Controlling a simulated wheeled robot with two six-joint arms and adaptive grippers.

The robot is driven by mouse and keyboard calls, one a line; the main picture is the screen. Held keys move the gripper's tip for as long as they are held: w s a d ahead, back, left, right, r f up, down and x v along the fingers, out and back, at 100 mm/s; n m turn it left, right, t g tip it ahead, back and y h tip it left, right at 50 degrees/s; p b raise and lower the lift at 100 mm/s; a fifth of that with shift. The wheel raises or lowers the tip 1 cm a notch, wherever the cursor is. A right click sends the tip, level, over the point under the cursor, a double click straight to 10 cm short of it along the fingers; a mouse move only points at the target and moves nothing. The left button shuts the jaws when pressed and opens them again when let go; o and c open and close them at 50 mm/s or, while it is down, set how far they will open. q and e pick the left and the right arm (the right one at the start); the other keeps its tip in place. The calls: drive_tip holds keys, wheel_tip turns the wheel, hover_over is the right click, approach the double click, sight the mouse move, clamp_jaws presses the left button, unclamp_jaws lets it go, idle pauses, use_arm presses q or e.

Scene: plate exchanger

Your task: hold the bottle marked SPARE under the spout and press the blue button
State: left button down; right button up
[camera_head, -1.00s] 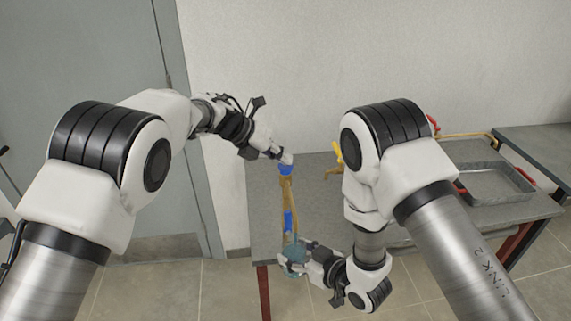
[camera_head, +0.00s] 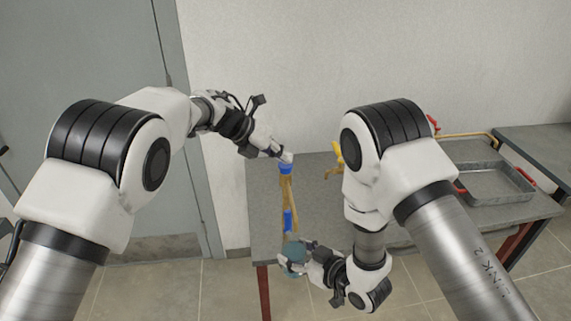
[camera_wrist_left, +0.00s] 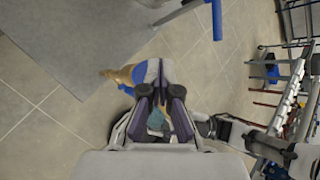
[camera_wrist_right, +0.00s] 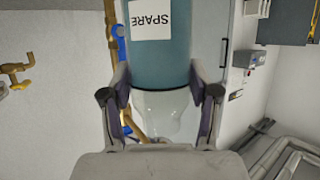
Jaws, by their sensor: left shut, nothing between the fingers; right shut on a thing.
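The bottle marked SPARE (camera_wrist_right: 162,60) has a teal body, a clear neck part and a white label that reads upside down in the right wrist view. My right gripper (camera_head: 305,256) is shut on this bottle (camera_head: 291,254), below the brass pipe (camera_head: 286,192) in the head view. My left gripper (camera_head: 287,157) is shut and empty, with its fingertips at the blue button (camera_head: 285,169) on top of the pipe. I cannot tell whether they press it. The spout's mouth is not clearly seen. The left wrist view shows part of the bottle (camera_wrist_left: 157,120) behind the fingers.
A blue part (camera_head: 288,222) sits lower on the brass pipe. A yellow tap (camera_head: 337,153) stands to its right, partly behind my right arm. A metal tray (camera_head: 490,184) lies at the right of the grey table (camera_head: 265,205). A wall stands close behind.

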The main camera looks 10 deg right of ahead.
use_arm(q)
drive_tip(key=shift+r, duration=0.65)
drive_tip(key=shift+r, duration=2.5)
use_arm(e)
drive_tip(key=s, duration=1)
